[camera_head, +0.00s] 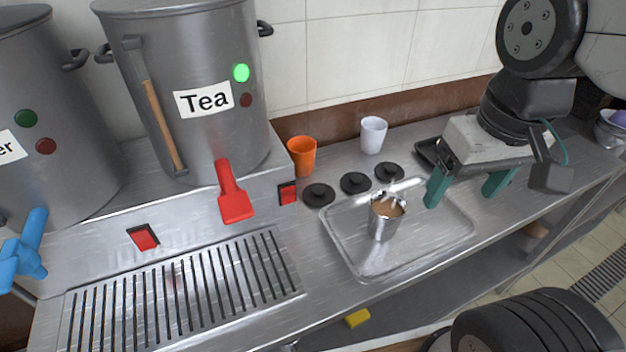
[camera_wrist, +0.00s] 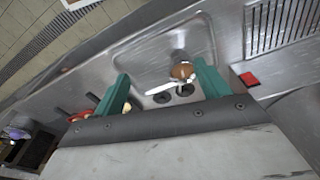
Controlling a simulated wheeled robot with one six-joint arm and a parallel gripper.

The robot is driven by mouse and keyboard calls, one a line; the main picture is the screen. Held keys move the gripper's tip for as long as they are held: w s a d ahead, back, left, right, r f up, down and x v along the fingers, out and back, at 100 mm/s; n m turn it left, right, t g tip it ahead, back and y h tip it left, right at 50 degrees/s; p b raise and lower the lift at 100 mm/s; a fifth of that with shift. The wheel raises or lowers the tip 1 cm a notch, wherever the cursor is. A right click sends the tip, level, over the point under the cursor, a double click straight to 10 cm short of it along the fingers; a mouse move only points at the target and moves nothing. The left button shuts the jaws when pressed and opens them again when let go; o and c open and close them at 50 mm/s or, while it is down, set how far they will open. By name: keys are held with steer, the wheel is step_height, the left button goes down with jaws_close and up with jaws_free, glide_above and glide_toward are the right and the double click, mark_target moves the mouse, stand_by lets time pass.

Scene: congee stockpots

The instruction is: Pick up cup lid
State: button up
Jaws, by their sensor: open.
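Three round black lids with small knobs lie in a row on the steel counter, behind the tray: the left lid (camera_head: 318,194), the middle lid (camera_head: 355,182) and the right lid (camera_head: 389,172). Two dark lids also show in the wrist view, one of them here (camera_wrist: 162,97). My gripper (camera_head: 460,198) has green fingers spread apart with nothing between them. It hangs over the tray's right side, to the right of the lids. A metal cup (camera_head: 383,226) with brown contents stands upright on the tray, and it shows between the fingers in the wrist view (camera_wrist: 181,55).
The shallow steel tray (camera_head: 345,254) lies in front of the lids. An orange cup (camera_head: 302,157) and a white cup (camera_head: 373,135) stand behind them. A Tea pot (camera_head: 205,60) with red tap (camera_head: 233,200) stands left. A dark small tray (camera_head: 427,152) lies behind my gripper.

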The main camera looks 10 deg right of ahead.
steer(key=o, duration=0.3)
steer(key=w+f+m, duration=0.1)
steer(key=w, duration=0.3)
steer(key=w+a+m, duration=0.1)
steer(key=w, duration=0.3)
steer(key=w+f, duration=0.1)
steer(key=w, duration=0.3)
steer(key=shift+w+a+f+m+g, duration=0.3)
steer(key=shift+w+a+m, duration=0.1)
steer(key=shift+o, duration=0.2)
steer(key=m, duration=0.4)
glide_above(357, 176)
steer(key=shift+g, duration=0.3)
steer(key=f, duration=1)
steer(key=shift+s+d+f, duration=0.1)
steer(key=shift+s, duration=0.3)
steer(key=f, duration=0.8)
steer(key=shift+w, duration=0.4)
steer(key=c, duration=1.1)
